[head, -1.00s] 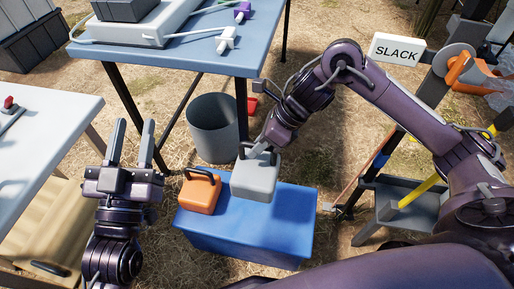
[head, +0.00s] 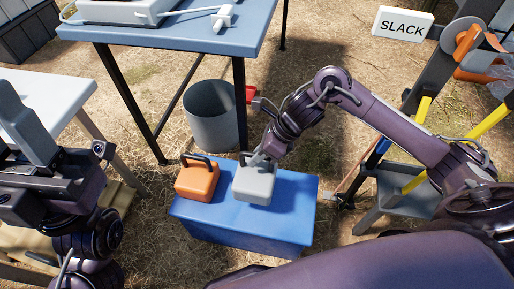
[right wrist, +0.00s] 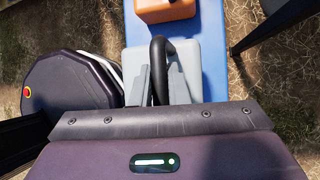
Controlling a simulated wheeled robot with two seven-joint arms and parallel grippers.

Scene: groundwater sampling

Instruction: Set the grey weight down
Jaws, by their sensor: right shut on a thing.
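The grey weight (head: 254,186), a block with a dark loop handle, is upright over the right part of the blue box's lid (head: 225,221). It looks level with the lid; a small gap cannot be ruled out. My right gripper (head: 258,160) is shut on its handle from above. In the right wrist view the dark handle (right wrist: 161,52) runs between the two fingers, above the pale block (right wrist: 187,60). My left gripper (head: 14,132) is at the left edge of the head view, partly cut off, its fingers apart and empty.
An orange weight (head: 196,184) stands on the blue box, just left of the grey one. A grey bucket (head: 212,118) stands behind, under the blue table (head: 180,38). A frame with a SLACK sign (head: 402,25) is at the right. The lid's front part is bare.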

